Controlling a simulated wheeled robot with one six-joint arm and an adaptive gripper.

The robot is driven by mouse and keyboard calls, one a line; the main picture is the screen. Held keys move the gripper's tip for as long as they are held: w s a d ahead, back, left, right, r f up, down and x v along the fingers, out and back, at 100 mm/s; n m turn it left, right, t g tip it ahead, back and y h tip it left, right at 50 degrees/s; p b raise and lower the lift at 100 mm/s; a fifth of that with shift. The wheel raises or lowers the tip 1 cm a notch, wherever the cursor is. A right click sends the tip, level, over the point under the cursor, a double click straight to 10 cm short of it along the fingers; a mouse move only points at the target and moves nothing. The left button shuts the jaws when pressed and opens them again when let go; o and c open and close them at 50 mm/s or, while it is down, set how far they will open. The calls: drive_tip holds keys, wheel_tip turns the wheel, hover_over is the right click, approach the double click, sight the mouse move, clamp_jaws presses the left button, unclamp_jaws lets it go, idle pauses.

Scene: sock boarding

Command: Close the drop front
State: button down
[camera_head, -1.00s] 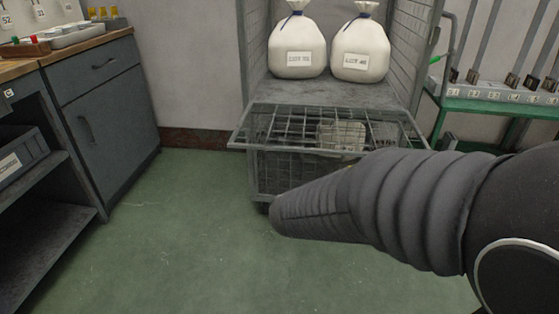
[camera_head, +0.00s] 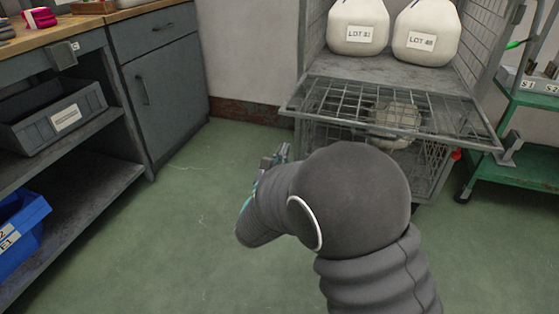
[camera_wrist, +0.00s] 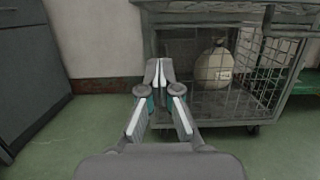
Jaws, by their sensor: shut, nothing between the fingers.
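The drop front (camera_head: 392,106) is a grey wire-mesh panel on the front of a metal cage cart. It lies folded out, about level, below the cart's upper shelf (camera_head: 400,72). In the wrist view the cart's lower cage (camera_wrist: 255,75) stands ahead and to the right. My gripper (camera_wrist: 160,66) is shut and empty, its fingertips together in front of the cart's left side. In the head view my gripper (camera_head: 275,158) shows only in part behind my arm, below and left of the drop front. It looks apart from the panel.
Two white sacks, LOT 51 (camera_head: 358,25) and LOT 48 (camera_head: 428,32), stand on the upper shelf. A third sack (camera_wrist: 214,66) sits inside the lower cage. A grey cabinet (camera_head: 162,85) is at the left, a green bench (camera_head: 530,150) at the right. Green floor lies open between.

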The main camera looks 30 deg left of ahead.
drive_tip(key=w+a+r, duration=0.1)
drive_tip(key=w+r, duration=0.3)
drive_tip(key=r, duration=0.1)
drive_tip(key=shift+w, duration=0.25)
drive_tip(key=shift+r, duration=0.2)
